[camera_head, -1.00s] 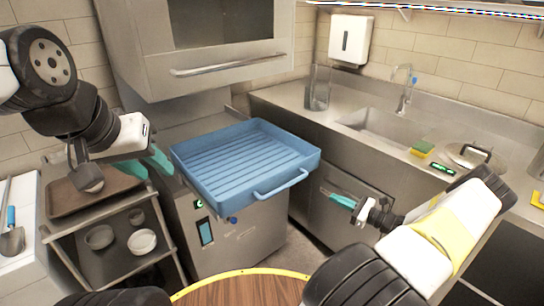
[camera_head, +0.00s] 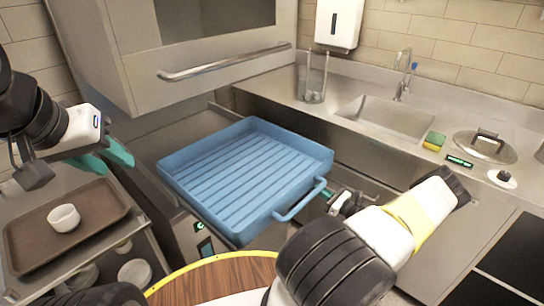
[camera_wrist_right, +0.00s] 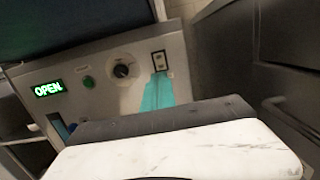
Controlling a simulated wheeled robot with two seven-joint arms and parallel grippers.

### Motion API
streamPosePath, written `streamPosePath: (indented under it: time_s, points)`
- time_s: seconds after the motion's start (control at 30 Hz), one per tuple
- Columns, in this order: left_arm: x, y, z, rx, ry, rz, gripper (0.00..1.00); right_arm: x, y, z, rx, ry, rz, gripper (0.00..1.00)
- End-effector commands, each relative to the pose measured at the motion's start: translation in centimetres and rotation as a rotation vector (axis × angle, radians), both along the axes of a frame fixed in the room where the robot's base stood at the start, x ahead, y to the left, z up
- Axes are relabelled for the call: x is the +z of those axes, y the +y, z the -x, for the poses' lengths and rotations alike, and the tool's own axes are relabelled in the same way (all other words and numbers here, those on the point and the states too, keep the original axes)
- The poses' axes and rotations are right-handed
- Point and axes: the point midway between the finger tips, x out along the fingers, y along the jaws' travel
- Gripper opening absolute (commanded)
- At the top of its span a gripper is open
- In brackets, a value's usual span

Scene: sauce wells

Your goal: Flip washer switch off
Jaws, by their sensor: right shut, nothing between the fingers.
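The washer is a steel machine with a raised hood (camera_head: 130,70). Its front panel (camera_wrist_right: 105,100) fills the left of the right wrist view, with a lit green OPEN display (camera_wrist_right: 48,89), a green button (camera_wrist_right: 88,82) and a black knob (camera_wrist_right: 124,70). My left gripper (camera_head: 106,157) is open and empty at the left.
A blue rack (camera_head: 185,205) with a handle lies on the washer, beside my right forearm. A brown tray (camera_head: 28,245) with a white cup (camera_head: 64,218) is on a cart at left. A sink counter (camera_head: 455,92) with a sponge (camera_head: 434,141) and a lid (camera_head: 480,146) runs along the right.

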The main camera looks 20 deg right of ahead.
Motion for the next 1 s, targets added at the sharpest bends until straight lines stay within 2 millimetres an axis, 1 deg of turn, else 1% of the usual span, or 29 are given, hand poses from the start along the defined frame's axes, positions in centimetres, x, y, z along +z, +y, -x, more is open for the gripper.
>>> streamPosePath:
  time_s: [0.17,0.27,0.33,0.47,0.6,0.8,1.0]
  points:
    - [0.0,0.0,0.0,0.000,0.000,0.000,0.36,0.0,0.1,-0.1,0.001,0.000,0.000,0.00]
    - [0.0,0.0,0.0,0.000,0.000,0.000,0.36,0.1,0.4,-0.6,0.002,0.000,0.000,0.00]
    - [0.0,0.0,0.0,0.000,0.000,0.000,0.36,0.2,0.8,-1.3,0.002,-0.001,0.000,0.00]
    - [0.0,0.0,0.0,0.000,0.000,0.000,0.36,0.5,2.1,-3.3,0.004,-0.002,0.001,0.00]
    - [0.0,0.0,0.0,0.000,0.000,0.000,0.36,0.9,3.7,-6.0,0.004,-0.001,0.000,0.00]
    - [0.0,0.0,0.0,0.000,0.000,0.000,0.36,1.4,5.6,-9.4,0.003,-0.002,0.001,0.00]
    - [0.0,0.0,0.0,0.000,0.000,0.000,0.36,1.6,6.8,-11.4,0.001,0.000,0.000,0.00]
